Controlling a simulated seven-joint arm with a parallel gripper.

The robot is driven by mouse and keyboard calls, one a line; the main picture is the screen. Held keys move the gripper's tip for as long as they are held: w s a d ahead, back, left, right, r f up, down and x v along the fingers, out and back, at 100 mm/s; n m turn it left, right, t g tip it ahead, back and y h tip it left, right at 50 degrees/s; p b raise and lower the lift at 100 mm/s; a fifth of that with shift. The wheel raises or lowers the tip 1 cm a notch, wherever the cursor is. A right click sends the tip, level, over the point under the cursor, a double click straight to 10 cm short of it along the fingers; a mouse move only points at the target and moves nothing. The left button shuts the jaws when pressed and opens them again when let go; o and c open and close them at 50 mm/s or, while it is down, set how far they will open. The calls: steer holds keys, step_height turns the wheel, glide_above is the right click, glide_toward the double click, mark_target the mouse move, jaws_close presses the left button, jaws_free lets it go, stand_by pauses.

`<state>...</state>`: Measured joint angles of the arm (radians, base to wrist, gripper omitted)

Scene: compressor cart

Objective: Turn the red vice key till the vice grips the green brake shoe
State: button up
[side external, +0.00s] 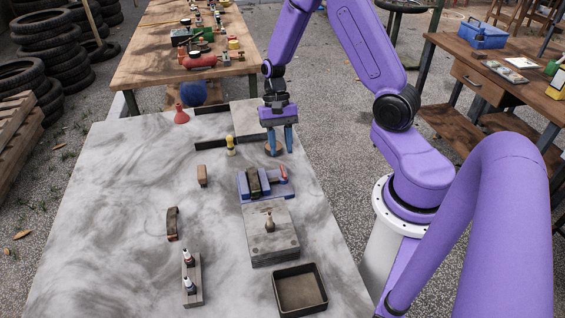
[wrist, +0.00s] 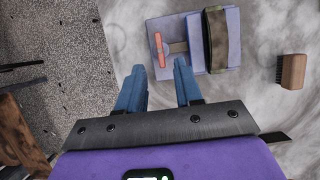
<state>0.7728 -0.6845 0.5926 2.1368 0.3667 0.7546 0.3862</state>
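The blue vice (side external: 245,189) stands on the grey table, and also shows at the top of the wrist view (wrist: 234,22). The dark green brake shoe (side external: 254,183) sits upright between its jaws, and shows in the wrist view (wrist: 217,40). I cannot tell whether both jaws touch it. The red vice key (side external: 282,174) is at the vice's right end; in the wrist view it is a red bar (wrist: 159,50) on a short grey shaft. My gripper (side external: 279,140) is open and empty, above and behind the vice. In the wrist view its fingertips (wrist: 158,72) are apart, just below the key.
A grey block (side external: 272,245) with a small knob stands before the vice, and a dark tray (side external: 300,289) lies nearer the front. A wooden brush (side external: 202,176), a dark curved piece (side external: 172,223) and a yellow-topped bottle (side external: 230,146) stand left. Much of the table's left is clear.

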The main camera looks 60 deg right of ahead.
mark_target(283, 170)
steer(key=shift+x, duration=2.7)
jaws_close()
